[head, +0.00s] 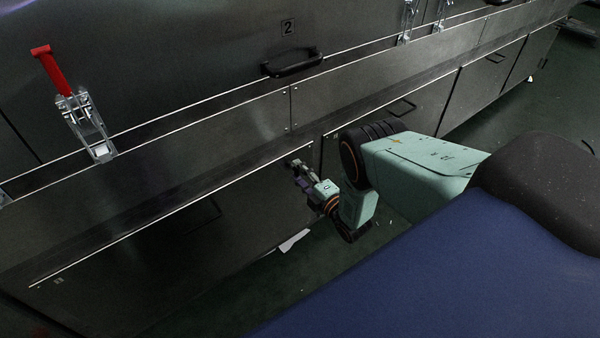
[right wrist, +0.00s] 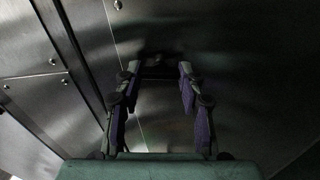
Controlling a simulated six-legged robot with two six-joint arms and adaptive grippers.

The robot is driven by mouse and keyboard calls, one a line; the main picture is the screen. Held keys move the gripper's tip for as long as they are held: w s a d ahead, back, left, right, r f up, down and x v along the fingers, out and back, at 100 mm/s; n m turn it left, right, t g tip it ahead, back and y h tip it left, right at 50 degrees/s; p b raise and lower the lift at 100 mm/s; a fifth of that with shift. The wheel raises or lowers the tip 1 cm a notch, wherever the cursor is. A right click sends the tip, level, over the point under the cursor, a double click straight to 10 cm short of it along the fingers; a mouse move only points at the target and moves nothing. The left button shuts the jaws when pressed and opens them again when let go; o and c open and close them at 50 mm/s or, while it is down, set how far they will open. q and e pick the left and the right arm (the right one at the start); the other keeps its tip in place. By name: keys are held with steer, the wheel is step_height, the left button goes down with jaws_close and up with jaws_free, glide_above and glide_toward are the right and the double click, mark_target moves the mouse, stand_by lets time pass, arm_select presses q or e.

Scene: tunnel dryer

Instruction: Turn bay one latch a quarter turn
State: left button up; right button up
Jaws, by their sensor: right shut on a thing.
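My right gripper (head: 297,168) is in front of the lower steel panels, near a panel seam below the black handle. In the right wrist view its two purple-padded fingers (right wrist: 157,76) are shut on a small dark part (right wrist: 158,60) at the steel panel. This looks like the latch, but it is dim and its angle cannot be told. In the head view the fingers and arm hide it. My left gripper is not in view.
A toggle clamp with a red handle (head: 55,70) stands at the upper left. A black handle (head: 292,64) is below the plate marked 2 (head: 288,27). White scrap (head: 293,241) lies on the dark green floor (head: 215,285). More clamps (head: 408,20) stand farther right.

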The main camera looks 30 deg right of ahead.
steer(key=shift+n, duration=0.6)
steer(key=o, duration=1.2)
steer(key=shift+c, duration=0.2)
steer(key=s+d, duration=0.1)
steer(key=s, duration=1.1)
